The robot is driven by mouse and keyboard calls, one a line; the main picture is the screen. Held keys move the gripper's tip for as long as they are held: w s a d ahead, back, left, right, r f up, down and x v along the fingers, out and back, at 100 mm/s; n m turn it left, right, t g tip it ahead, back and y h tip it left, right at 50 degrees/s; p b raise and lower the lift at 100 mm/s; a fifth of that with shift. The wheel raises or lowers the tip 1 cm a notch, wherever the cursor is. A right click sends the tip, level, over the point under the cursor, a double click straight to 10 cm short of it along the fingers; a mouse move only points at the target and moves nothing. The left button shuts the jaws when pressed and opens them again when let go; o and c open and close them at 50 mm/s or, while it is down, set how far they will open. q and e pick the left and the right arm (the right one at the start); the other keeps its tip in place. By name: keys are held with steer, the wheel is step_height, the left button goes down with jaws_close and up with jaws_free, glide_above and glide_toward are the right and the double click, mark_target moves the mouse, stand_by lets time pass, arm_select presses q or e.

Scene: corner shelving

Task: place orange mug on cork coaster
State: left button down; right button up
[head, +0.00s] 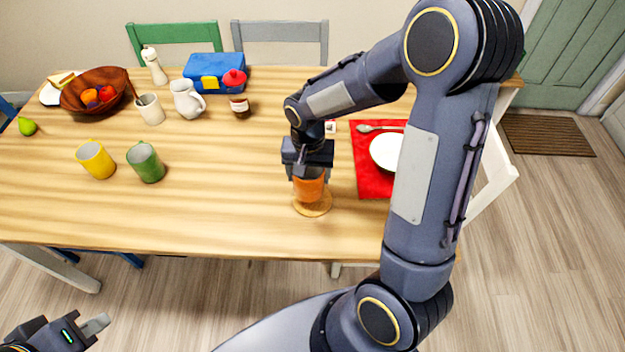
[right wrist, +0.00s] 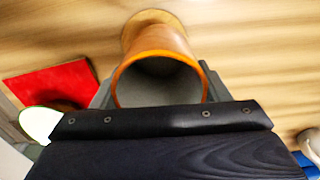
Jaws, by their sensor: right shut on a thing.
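The orange mug (head: 310,188) is in the head view, upright or nearly so, at the near middle of the table. My right gripper (head: 308,172) is shut on it from above and hides its upper part. The round cork coaster (head: 313,210) lies on the table directly below the mug. In the right wrist view the mug (right wrist: 165,48) sits between the fingers, its open rim facing the camera, and the coaster (right wrist: 152,16) shows past its base. I cannot tell whether base and coaster touch. My left gripper (head: 90,328) is low at the left, off the table; its jaw state is unclear.
A red placemat (head: 370,184) with a white bowl (head: 385,152) and spoon lies right of the mug. Yellow (head: 95,160) and green (head: 146,163) mugs stand to the left. A jug (head: 187,99), jar and blue box (head: 215,72) stand farther back. The table left of the coaster is clear.

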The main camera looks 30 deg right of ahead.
mark_target(309, 174)
steer(key=shift+d+f, duration=0.25)
steer(key=shift+s+d+f, duration=0.1)
steer(key=shift+d+f, duration=0.05)
steer(key=shift+f, duration=0.8)
steer(key=shift+d+f, duration=0.15)
steer(key=shift+f, duration=0.75)
steer(key=shift+f, duration=0.2)
steer(key=o, duration=1.2)
steer(key=shift+c, duration=0.2)
steer(key=shift+r, duration=0.15)
